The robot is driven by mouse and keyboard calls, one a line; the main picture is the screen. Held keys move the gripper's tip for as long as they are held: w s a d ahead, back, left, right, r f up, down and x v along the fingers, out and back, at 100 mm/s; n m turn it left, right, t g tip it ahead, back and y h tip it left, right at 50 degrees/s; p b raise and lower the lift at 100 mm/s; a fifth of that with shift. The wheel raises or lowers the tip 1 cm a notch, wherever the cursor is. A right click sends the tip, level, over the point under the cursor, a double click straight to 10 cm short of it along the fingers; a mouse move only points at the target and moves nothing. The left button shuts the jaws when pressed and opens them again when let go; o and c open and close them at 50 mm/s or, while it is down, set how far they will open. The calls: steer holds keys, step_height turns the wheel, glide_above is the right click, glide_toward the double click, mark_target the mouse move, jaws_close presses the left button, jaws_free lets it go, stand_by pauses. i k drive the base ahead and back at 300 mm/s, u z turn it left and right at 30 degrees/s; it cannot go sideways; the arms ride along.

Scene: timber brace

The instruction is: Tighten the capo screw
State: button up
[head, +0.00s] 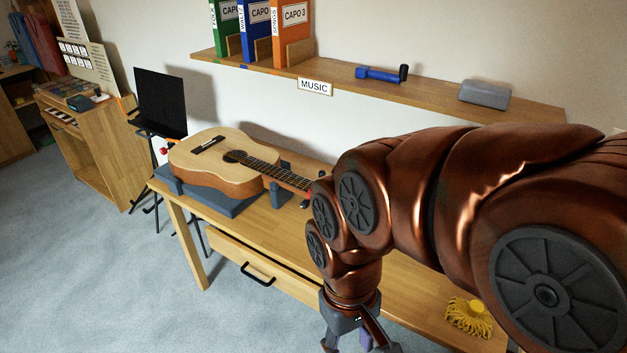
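The acoustic guitar (215,163) lies face up on a dark grey padded stand (222,199) on the wooden table. Its neck (284,175) runs right and passes behind my arm, so the headstock end is hidden. A small dark item (305,203) shows at the neck beside my arm. I cannot tell whether it is the capo, and no screw is discernible. My gripper (358,346) points down at the bottom edge, in front of the table and well apart from the guitar. Its fingertips are cut off by the frame. A small purple patch (366,337) shows by the fingers, unclear what it is.
A yellow tasselled item (468,316) lies on the table at right. The drawer (250,270) under the tabletop appears slightly open. The shelf (420,97) above holds binders (293,30), a blue tool (380,74) and a grey case (484,95). A black music stand (160,102) stands left.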

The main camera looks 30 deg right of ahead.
mark_target(304, 204)
steer(key=z, duration=0.45)
steer(key=k, duration=1.15)
steer(key=u, duration=0.15)
steer(key=i, duration=0.25)
steer(key=u, duration=0.8)
steer(key=i, duration=0.85)
steer(key=u, duration=0.45)
